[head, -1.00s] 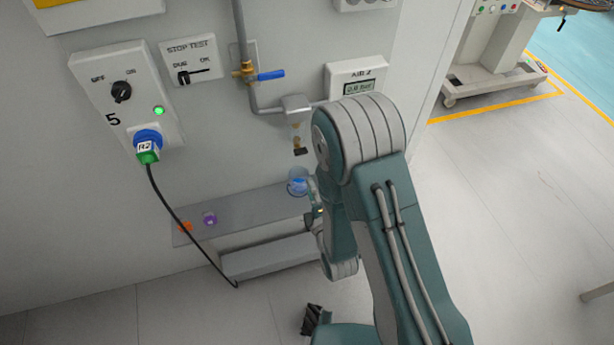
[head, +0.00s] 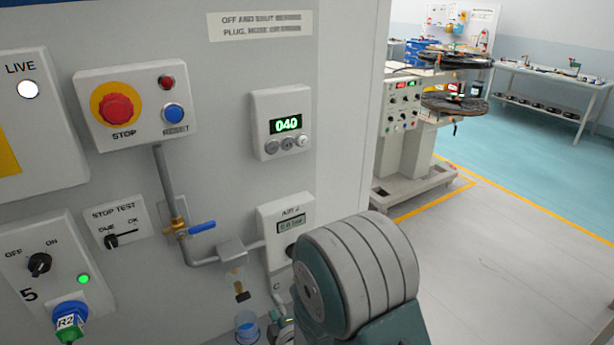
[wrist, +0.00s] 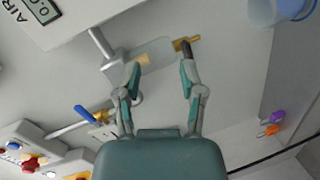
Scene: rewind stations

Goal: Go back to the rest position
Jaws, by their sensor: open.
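My gripper (wrist: 160,68) is open in the wrist view, with its two fingers spread and nothing held between them. Behind the fingertips is the clear filter bowl with a brass drain (wrist: 150,58), under the air pipe on the panel; I cannot tell how far apart they are. In the head view the bowl (head: 236,279) hangs left of my arm, which hides most of the gripper. A blue cup (head: 247,326) is below the bowl; it also shows at the top right of the wrist view (wrist: 272,10).
The panel carries a red stop button (head: 117,108), a blue-handled valve (head: 200,227), an AIR 2 gauge (head: 290,222) and a green-and-blue plug (head: 70,320). Purple (wrist: 277,117) and orange pieces lie on the shelf. Open floor (head: 500,240) is to the right.

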